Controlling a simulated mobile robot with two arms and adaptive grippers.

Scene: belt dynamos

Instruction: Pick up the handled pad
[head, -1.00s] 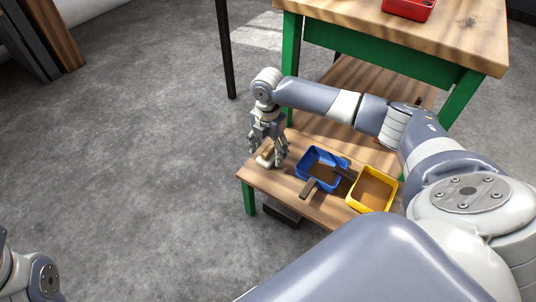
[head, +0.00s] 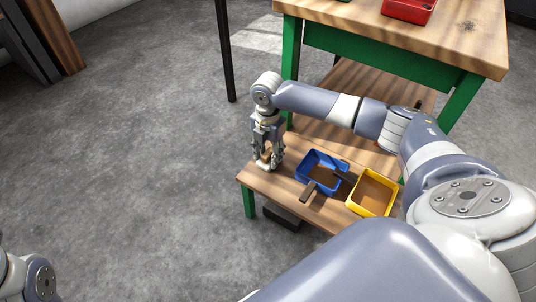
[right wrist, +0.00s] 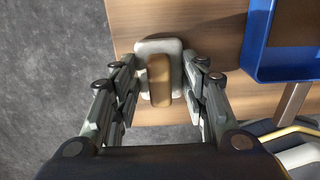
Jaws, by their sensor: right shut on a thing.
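The handled pad is a pale, rounded block with a tan wooden handle on top; in the right wrist view the handled pad (right wrist: 159,78) lies between my fingers. In the head view the handled pad (head: 264,164) is at the left end of the low wooden bench (head: 285,185), partly hidden by the fingers. My right gripper (head: 268,160) points down over it and is shut on it. The right wrist view shows the right gripper (right wrist: 163,82) with one finger on each side of the pad. My left gripper is out of view; only part of that arm shows at bottom left.
A blue bin (head: 301,175) and a yellow bin (head: 352,205) stand to the right on the bench. Brown pieces lie in or across the blue bin. A taller green-legged table (head: 455,45) with a red bin (head: 409,14) stands behind. Open floor lies left.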

